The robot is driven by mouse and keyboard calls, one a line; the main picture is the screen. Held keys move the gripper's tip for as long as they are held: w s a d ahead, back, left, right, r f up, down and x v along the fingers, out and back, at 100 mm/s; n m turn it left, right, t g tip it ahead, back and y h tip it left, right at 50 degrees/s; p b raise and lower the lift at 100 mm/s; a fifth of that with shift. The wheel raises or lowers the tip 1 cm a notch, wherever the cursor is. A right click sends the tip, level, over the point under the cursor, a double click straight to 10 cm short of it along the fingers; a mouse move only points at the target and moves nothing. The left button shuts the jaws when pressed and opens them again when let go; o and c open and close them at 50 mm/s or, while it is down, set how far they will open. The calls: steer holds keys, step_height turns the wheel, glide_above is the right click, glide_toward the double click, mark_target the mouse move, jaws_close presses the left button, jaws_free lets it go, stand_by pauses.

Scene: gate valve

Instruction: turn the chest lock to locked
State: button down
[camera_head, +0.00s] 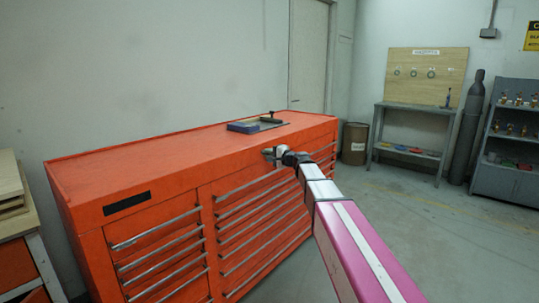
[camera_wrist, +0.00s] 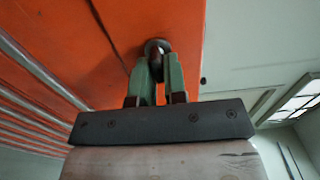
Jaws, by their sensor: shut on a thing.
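The orange tool chest (camera_head: 160,160) stands along the left wall, and its orange front fills much of the wrist view (camera_wrist: 215,30). The chest lock (camera_wrist: 158,47) is a round metal piece on the chest's front, between my fingertips in the wrist view. My gripper (camera_wrist: 159,62) has two green fingers closed on it. In the head view my gripper (camera_head: 272,154) reaches the upper front edge of the chest. The fingers hide part of the lock, and I cannot tell which way it is turned.
Several drawers with long metal handles (camera_head: 260,205) lie below the lock. A blue object (camera_head: 243,127) and a dark-handled tool rest on the chest top. A wooden bench (camera_head: 12,190) stands at left. The floor at right (camera_head: 450,240) is clear.

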stand_by(0.4)
steer(key=c, duration=1.2)
jaws_free()
steer(key=shift+c, duration=0.2)
steer(key=v, duration=1.1)
steer(key=s+d+f+n+g+h, duration=0.25)
steer(key=s+f, duration=0.45)
steer(key=f, duration=0.5)
steer(key=s+d+f+n+g+h, duration=0.15)
steer(key=s+f+g+h, duration=0.25)
steer(key=s+f, duration=0.55)
steer(key=s+d+f+n+g+h, duration=0.3)
steer(key=s+d+f+h, duration=0.4)
steer(key=s+d+f, duration=0.3)
step_height(320, 180, down, 4)
steer(key=shift+s+d+f+n+g+h, duration=0.15)
steer(key=shift+s+n+g+h, duration=0.2)
steer(key=shift+s+g, duration=0.45)
